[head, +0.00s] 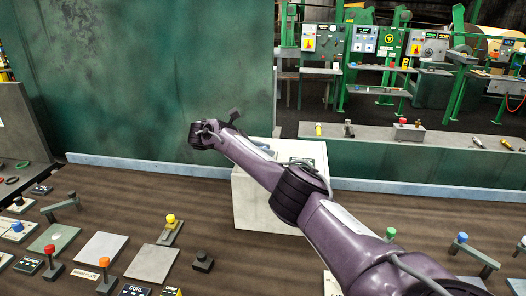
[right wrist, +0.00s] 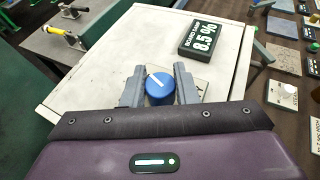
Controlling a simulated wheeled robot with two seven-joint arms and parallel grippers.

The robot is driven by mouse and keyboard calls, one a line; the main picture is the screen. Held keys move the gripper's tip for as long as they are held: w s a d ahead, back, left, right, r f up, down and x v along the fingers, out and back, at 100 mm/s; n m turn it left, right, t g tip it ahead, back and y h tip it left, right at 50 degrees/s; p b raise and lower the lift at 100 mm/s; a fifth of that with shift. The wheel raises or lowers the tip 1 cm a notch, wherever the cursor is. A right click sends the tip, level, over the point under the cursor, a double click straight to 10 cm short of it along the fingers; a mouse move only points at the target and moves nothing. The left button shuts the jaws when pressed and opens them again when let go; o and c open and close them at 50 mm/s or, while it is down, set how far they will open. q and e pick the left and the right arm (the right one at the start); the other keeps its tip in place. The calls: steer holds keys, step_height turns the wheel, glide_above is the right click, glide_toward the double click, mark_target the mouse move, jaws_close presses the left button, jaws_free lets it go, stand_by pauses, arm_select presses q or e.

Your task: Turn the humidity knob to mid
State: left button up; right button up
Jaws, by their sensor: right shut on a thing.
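The blue round knob (right wrist: 160,87) sits on a pale plate (right wrist: 202,86) on top of a white box. Its white pointer line slants toward the upper left in the right wrist view. My right gripper (right wrist: 157,70) has a grey finger on each side of the knob and is shut on it. In the head view the white box (head: 262,205) stands behind my purple right arm, which hides the knob. My left gripper is not in view.
A brown bench (head: 110,205) holds several plates, levers and small knobs left of the box. A yellow-topped lever (head: 170,220) and a black block (head: 202,261) stand nearest it. A green wall panel (head: 150,80) rises behind. The box top around the knob is mostly clear.

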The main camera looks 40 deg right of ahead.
steer(key=shift+f+m+g, duration=0.1)
steer(key=shift+m+g, duration=0.2)
stand_by(0.4)
steer(key=o, duration=1)
